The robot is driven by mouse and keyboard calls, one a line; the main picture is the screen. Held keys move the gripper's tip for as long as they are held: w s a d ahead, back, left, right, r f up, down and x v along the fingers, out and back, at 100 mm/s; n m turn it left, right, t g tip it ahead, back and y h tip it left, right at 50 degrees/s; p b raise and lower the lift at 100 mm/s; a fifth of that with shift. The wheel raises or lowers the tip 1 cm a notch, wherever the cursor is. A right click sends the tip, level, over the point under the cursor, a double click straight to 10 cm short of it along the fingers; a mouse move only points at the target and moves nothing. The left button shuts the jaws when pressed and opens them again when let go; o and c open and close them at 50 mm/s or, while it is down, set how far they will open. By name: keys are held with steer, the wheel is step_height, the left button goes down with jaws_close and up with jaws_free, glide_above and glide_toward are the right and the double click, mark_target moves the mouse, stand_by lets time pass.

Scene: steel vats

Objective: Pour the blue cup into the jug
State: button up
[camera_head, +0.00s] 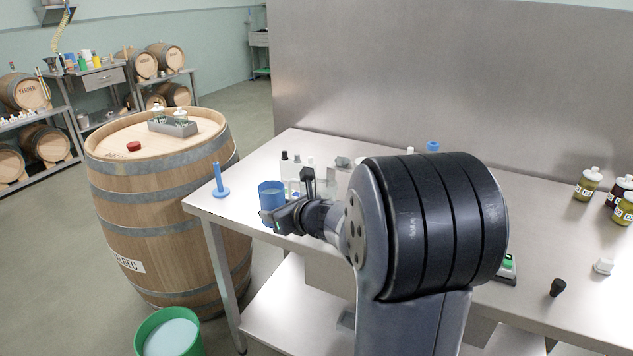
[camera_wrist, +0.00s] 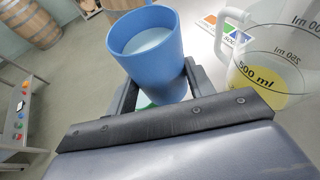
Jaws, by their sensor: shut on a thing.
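The blue cup (camera_head: 271,197) is held roughly upright near the table's left front part and holds a pale liquid. In the wrist view the cup (camera_wrist: 150,55) stands between the jaws of my gripper (camera_wrist: 163,92), which is shut on it. My gripper also shows in the head view (camera_head: 288,212). The clear jug (camera_wrist: 268,60) is at the right in the wrist view, beside the cup and apart from it. It has a white handle, a 500 ml mark and yellow liquid low inside. In the head view the jug is mostly hidden behind my gripper and the bottles.
A steel table (camera_head: 255,168) carries a blue stand (camera_head: 220,182), dark-capped bottles (camera_head: 291,167) and, at the right, several labelled jars (camera_head: 588,186). A large barrel (camera_head: 165,215) stands left of the table. A green bucket (camera_head: 168,333) is on the floor below.

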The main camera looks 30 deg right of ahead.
steer(key=shift+d+r, duration=0.1)
steer(key=m+p, duration=0.1)
steer(key=p, duration=0.1)
steer(key=d+r+y+p, duration=0.1)
steer(key=m+y+p, duration=0.1)
steer(key=p, duration=0.1)
steer(key=shift+w+d+r+m+p, duration=0.2)
steer(key=shift+d+m+p, duration=0.1)
steer(key=shift+d, duration=0.1)
steer(key=shift+d+r+m+y+p, duration=0.15)
steer(key=shift+r+m+y+p, duration=0.1)
steer(key=shift+r+p, duration=0.5)
steer(key=shift+d+r+m+y+p, duration=0.2)
steer(key=shift+r+p, duration=0.3)
steer(key=shift+p, duration=0.4)
steer(key=shift+r, duration=0.1)
steer(key=shift+d+r+m+p, duration=0.15)
steer(key=shift+r+m+p, duration=0.1)
steer(key=shift+r+p, duration=0.35)
steer(key=shift+d+r+m+t+y+p, duration=0.15)
steer(key=shift+d+r+m+y+p, duration=0.25)
steer(key=shift+p, duration=0.45)
steer(key=shift+d+r+m+t+y+p, duration=0.1)
steer(key=shift+d+r+m+t+p, duration=0.1)
steer(key=shift+r+p, duration=0.45)
steer(key=shift+w+f+m+y, duration=0.1)
steer(key=shift+f+m+y, duration=0.15)
steer(key=shift+f+m, duration=0.35)
